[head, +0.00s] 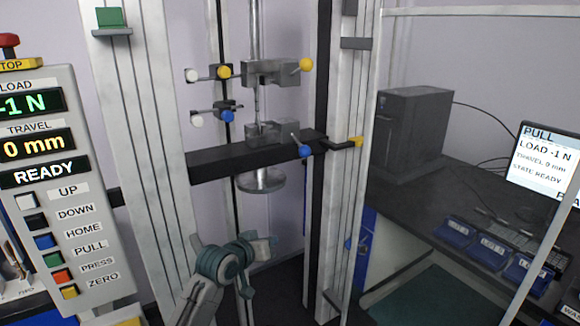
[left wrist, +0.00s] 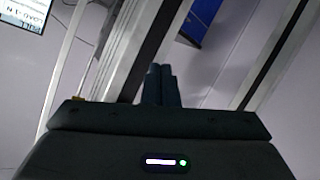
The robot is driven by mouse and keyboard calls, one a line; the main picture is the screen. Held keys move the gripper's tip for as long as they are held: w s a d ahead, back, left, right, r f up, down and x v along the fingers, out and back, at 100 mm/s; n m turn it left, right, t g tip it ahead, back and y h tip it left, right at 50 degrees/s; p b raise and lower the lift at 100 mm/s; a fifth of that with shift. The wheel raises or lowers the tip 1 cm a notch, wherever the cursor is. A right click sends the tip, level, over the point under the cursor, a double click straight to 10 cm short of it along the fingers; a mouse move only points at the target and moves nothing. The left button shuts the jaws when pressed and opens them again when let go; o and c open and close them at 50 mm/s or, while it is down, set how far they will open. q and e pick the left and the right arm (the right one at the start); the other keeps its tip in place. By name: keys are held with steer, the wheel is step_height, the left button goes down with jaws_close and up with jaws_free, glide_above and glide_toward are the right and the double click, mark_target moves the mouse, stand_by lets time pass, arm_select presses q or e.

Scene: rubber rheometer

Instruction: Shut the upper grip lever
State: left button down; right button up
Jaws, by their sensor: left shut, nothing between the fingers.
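The upper grip (head: 268,73) is a grey block on the vertical rod of the test frame. A short lever with a yellow ball (head: 306,64) sticks out on its right side, tilted slightly upward. The lower grip (head: 265,134) sits below it on the dark crossbeam, with a blue-ball lever (head: 303,151) pointing down to the right. My left gripper (head: 270,244) is low in front of the frame, below the crossbeam and well apart from both levers. Its fingers show pressed together and empty in the left wrist view (left wrist: 161,85). My right gripper is not in view.
Rods with white and yellow balls (head: 223,72) and a blue ball (head: 227,116) stick out left of the grips. Thick uprights (head: 150,130) flank the space. A control panel (head: 62,190) reading READY stands at left. Blue bins (head: 455,234) and a monitor (head: 545,165) are right.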

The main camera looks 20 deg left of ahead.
mark_target(300, 68)
arm_select(q)
steer(key=w+a+r+t+h, duration=0.1)
steer(key=r+t+h, duration=0.1)
steer(key=r, duration=2)
steer(key=w+a+r+t+h, duration=0.1)
steer(key=r+t, duration=0.4)
steer(key=r, duration=1.7)
steer(key=shift+w+a+n+t+h, duration=0.35)
steer(key=shift+w+h, duration=0.35)
steer(key=shift+h, duration=0.4)
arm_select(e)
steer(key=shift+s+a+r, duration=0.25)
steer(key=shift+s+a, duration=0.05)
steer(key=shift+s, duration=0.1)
